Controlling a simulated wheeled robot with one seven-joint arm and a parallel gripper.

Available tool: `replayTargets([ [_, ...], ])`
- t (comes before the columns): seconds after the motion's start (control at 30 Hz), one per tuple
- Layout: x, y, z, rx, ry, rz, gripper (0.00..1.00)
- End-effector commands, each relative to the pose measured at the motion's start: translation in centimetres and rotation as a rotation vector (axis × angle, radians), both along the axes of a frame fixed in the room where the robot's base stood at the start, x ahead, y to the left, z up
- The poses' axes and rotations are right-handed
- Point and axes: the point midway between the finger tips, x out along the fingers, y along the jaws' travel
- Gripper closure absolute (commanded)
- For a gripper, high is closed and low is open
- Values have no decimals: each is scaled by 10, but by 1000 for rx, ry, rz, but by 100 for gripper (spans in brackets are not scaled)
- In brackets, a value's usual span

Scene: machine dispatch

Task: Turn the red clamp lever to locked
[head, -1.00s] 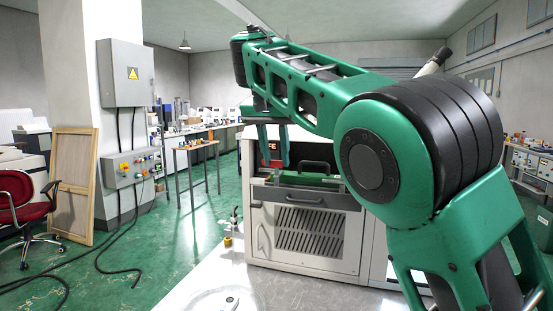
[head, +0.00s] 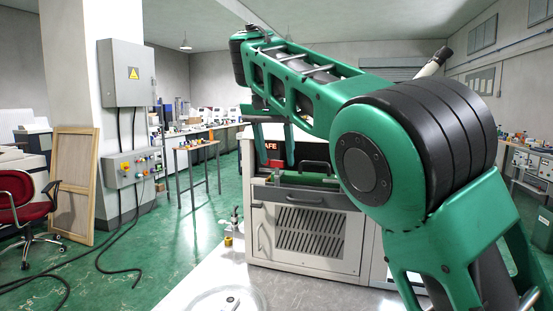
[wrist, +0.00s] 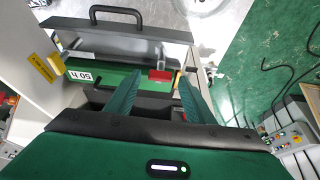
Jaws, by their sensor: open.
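The red clamp lever (wrist: 160,75) is a small red block in the wrist view, at the right end of the green fixture bar in the machine. It lies between and beyond the fingertips, apart from them as far as I can tell. I cannot read its turn angle. My gripper (wrist: 156,90) is open, its two dark green fingers spread and empty. In the head view my gripper (head: 276,164) hangs over the machine opening, pointing down. A small red patch shows between the fingers there, too small to tell surely.
The white machine (head: 258,240) has an open drawer (head: 325,200) with a dark handle. The green fixture bar (wrist: 115,75) carries a white number plate (wrist: 81,75). A yellow part (wrist: 57,63) stands at its left end. A pale side wall (wrist: 32,45) bounds the left.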

Motion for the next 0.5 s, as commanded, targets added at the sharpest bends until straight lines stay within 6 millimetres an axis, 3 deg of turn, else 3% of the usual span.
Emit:
replayTargets([
  [0.3,-14,7,43,0,-2,-1,52],
  [0.5,-21,9,60,1,1,-1,52],
])
